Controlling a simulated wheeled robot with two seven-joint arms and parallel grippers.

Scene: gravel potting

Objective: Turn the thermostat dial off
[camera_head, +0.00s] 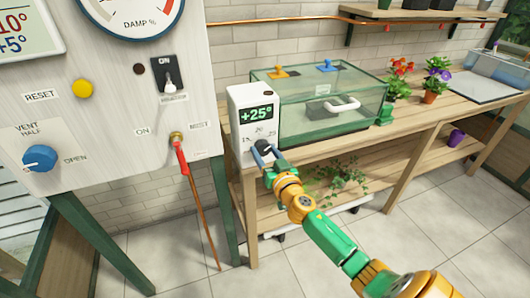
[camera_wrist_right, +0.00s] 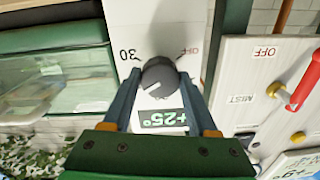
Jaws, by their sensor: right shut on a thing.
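The thermostat (camera_head: 252,110) is a white box with a green display reading +25°, standing at the near left end of the wooden bench. Its dark dial (camera_head: 262,146) is low on the front face. My right gripper (camera_head: 267,158) is shut on the dial. In the right wrist view the dial (camera_wrist_right: 160,75) sits between the two fingers, with a white mark towards the lower left. The 30 label (camera_wrist_right: 128,54) is left of the dial, and a red OFF label shows to its right. My left gripper is out of view.
A glass case (camera_head: 320,105) with a green frame stands beside the thermostat. A white control panel (camera_head: 100,110) with a blue knob (camera_head: 39,158) and a red-handled lever (camera_head: 181,162) is at the left. Potted flowers (camera_head: 430,95) stand farther along the bench.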

